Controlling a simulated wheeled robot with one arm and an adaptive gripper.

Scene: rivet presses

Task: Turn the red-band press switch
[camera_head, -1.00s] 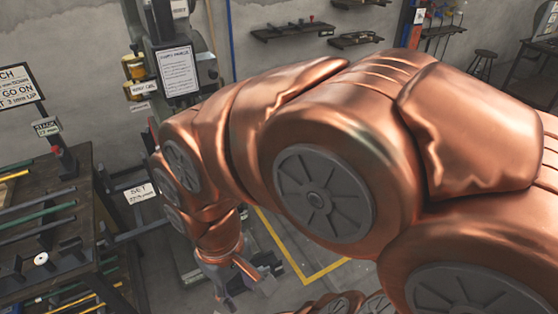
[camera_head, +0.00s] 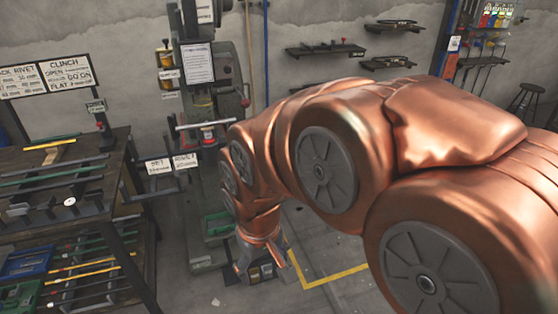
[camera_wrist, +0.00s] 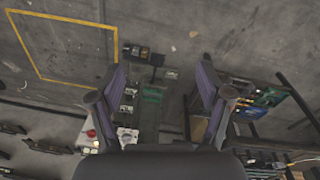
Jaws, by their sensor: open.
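A tall grey press (camera_head: 228,90) stands against the back wall in the head view, with a sign on its front, a red-tipped part (camera_head: 207,131) low on it and a dark red knob (camera_head: 245,102) at its right side. I cannot make out which part is the red-band switch. My gripper (camera_head: 258,270) hangs low in front of the press, apart from it, pointing down. In the wrist view my gripper (camera_wrist: 160,80) has its two fingers wide apart with nothing between them. A small red spot (camera_wrist: 91,133) shows left of the fingers; I cannot tell what it is.
A dark workbench (camera_head: 115,175) with rods and tools stands at the left, bins under it. Signs reading SET and RIVET (camera_head: 172,164) stand between bench and press. Wall shelves (camera_head: 325,48) hang at the back. Yellow floor tape (camera_head: 330,277) borders open floor.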

